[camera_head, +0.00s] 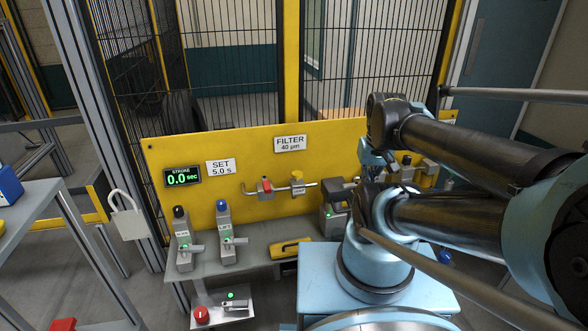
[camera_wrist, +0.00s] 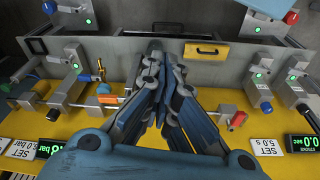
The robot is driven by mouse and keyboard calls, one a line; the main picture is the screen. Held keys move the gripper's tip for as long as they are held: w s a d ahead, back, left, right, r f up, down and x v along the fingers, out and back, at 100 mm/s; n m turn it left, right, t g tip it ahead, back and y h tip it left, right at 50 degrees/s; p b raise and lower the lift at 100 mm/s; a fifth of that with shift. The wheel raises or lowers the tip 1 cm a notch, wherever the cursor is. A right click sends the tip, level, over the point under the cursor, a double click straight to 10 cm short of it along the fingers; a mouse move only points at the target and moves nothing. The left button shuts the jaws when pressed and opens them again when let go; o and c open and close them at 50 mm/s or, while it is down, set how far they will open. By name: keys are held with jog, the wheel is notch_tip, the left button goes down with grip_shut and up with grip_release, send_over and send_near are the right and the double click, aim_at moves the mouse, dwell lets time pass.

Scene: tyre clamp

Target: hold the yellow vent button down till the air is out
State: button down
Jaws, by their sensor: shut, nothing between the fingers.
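A yellow round button (camera_head: 297,177) sits on a pipe fitting on the yellow panel (camera_head: 225,150), just right of a red valve handle (camera_head: 265,186). Its label is too small to read. In the wrist view the button is not clearly visible, and my gripper covers much of the middle. My gripper (camera_wrist: 162,62) is shut and empty, with its fingers close together in front of the bench. In the head view my arm hides most of it, right of the yellow button. I see no contact with the button.
The stroke display (camera_head: 183,177) reads 0.0 sec. A green pressure display (camera_wrist: 95,146) is partly hidden by my gripper. Clamp valves (camera_head: 226,235) with levers stand at the left. A wire fence (camera_head: 245,60) stands behind the panel.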

jog(key=w+a+r+n, duration=0.3)
jog(key=w+r+n, duration=0.2)
jog(key=w, duration=0.3)
jog(key=n+g, duration=0.2)
jog(key=n, duration=1.3)
send_over(294, 173)
notch_tip(294, 173, down, 6)
jog(key=shift+r, duration=0.1)
notch_tip(294, 173, down, 14)
